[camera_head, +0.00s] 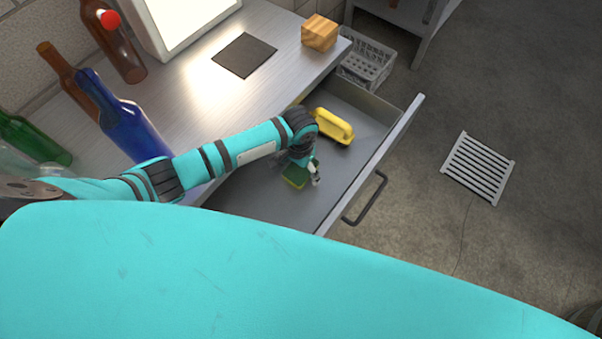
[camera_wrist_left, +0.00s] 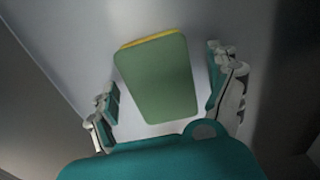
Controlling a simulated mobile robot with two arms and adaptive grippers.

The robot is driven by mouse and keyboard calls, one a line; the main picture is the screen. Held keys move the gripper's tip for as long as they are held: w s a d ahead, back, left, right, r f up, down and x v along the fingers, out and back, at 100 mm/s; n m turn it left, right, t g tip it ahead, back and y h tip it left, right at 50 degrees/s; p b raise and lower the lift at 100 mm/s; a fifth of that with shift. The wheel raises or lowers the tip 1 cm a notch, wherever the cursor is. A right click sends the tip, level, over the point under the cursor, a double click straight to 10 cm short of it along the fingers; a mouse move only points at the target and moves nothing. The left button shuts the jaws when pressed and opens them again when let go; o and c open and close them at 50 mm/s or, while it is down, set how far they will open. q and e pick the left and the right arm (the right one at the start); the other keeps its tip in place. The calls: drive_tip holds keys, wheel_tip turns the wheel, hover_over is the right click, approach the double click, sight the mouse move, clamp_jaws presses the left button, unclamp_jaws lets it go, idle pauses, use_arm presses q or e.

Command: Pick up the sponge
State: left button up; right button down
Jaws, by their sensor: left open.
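The sponge (camera_head: 294,180) lies in the open drawer (camera_head: 257,200), partly covered by my left gripper in the head view. In the left wrist view the sponge (camera_wrist_left: 157,80) shows its green face, with a thin yellow edge at the top. My left gripper (camera_head: 308,178) is inside the drawer, over the sponge. In the left wrist view the fingers of my left gripper (camera_wrist_left: 167,101) are open, one on each side of the sponge, with gaps between. My right gripper is not in view.
A yellow brush-like object (camera_head: 333,126) lies in the drawer beyond my gripper. The drawer's front wall with its handle (camera_head: 366,200) is to the right. Bottles, including a blue one (camera_head: 125,120), and a wooden block (camera_head: 320,33) are on the counter (camera_head: 200,95).

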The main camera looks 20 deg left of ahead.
sight(300, 169)
use_arm(q)
drive_tip(key=c, duration=0.8)
drive_tip(key=shift+r, duration=0.1)
wheel_tip(300, 169, up, 9)
drive_tip(key=p, duration=1)
drive_tip(key=shift+p, duration=0.4)
drive_tip(key=shift+r+p, duration=0.5)
